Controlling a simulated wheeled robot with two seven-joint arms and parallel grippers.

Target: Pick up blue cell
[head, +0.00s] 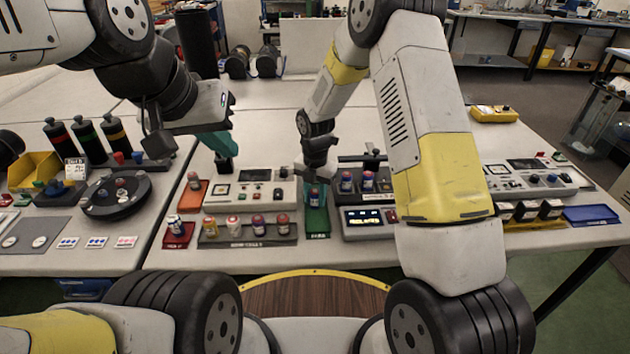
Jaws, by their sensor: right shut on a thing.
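A small blue cell with a reddish band (314,196) is at the green tray (318,222) in the middle of the table. My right gripper (315,178) points down directly over it and is shut on its top. I cannot tell whether the cell still touches the tray. Two more blue-and-red cells (347,182) stand in a dark holder just to the right. My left gripper (223,150), with teal fingers, hangs over the table further left, apart from the cells. Its finger gap is not clear.
A dark rack (247,239) with several cells and a red tray (178,236) with one cell stand at front left. An orange tray (191,197) lies behind. A display box (367,222) sits close right of the green tray. My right forearm covers part of the table.

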